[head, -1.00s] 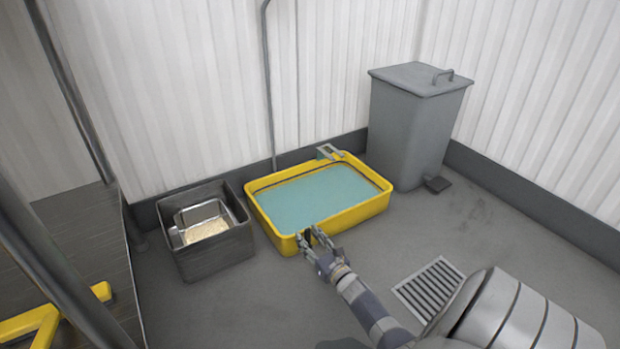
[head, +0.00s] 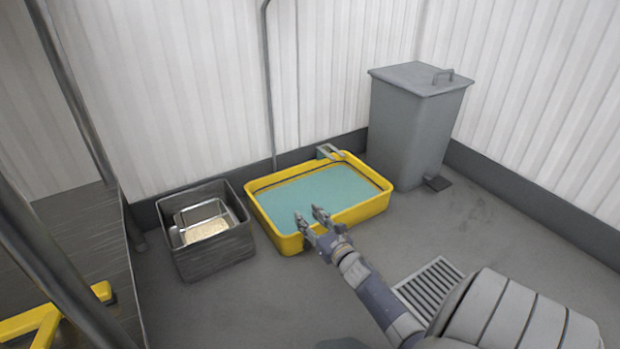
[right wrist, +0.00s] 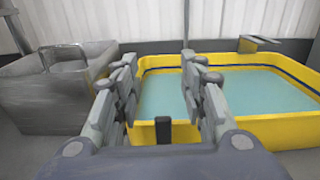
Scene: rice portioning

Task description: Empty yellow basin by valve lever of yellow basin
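The yellow basin (head: 375,206) stands on the floor by the wall and holds blue-green water (head: 320,190); it also shows in the right wrist view (right wrist: 265,132). A small dark upright piece (right wrist: 163,130), which looks like the valve lever, is at the basin's near side in the right wrist view. In the head view it is hidden behind my right gripper (head: 309,214). My right gripper is open, its fingers spread on either side of that piece in the picture (right wrist: 159,60). I see no contact with the lever. My left gripper is not in view.
A dark box (head: 213,258) holding a metal pan of rice (head: 207,229) stands left of the basin. A grey bin (head: 415,125) with a pedal (head: 438,184) stands behind on the right. A metal fitting (head: 329,151) sits on the basin's back rim. A floor grate (head: 428,285) lies right.

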